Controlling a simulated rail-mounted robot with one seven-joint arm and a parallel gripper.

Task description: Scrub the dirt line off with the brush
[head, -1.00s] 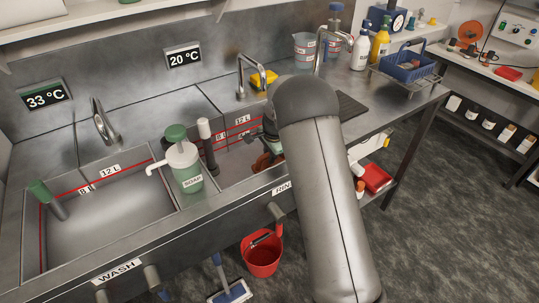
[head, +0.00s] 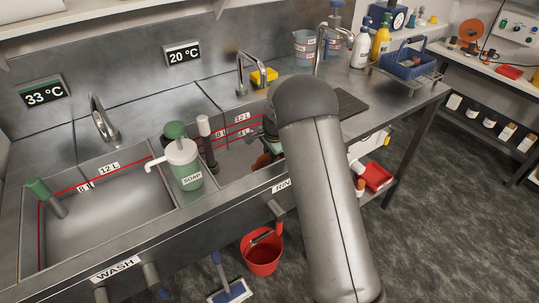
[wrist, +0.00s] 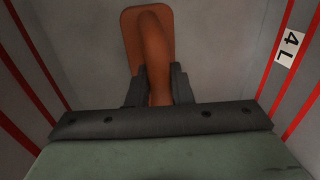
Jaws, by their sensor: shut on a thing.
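The brush (wrist: 152,40) has an orange-brown handle and a flat orange-brown head. In the wrist view my gripper (wrist: 159,82) is shut on its handle, with a dark finger on each side. The brush head is over the grey inside of the rinse sink; I cannot tell whether it touches the surface. In the head view part of the brush (head: 262,161) shows low in the right-hand sink (head: 232,160), beside my arm. My arm hides most of the gripper and part of that sink. I cannot make out a distinct dirt line in either current view.
Red level lines and a 4 L label (wrist: 287,47) mark the sink walls. A tap (head: 245,72) and yellow sponge (head: 263,77) are behind. A red bucket (head: 262,262) is on the floor.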

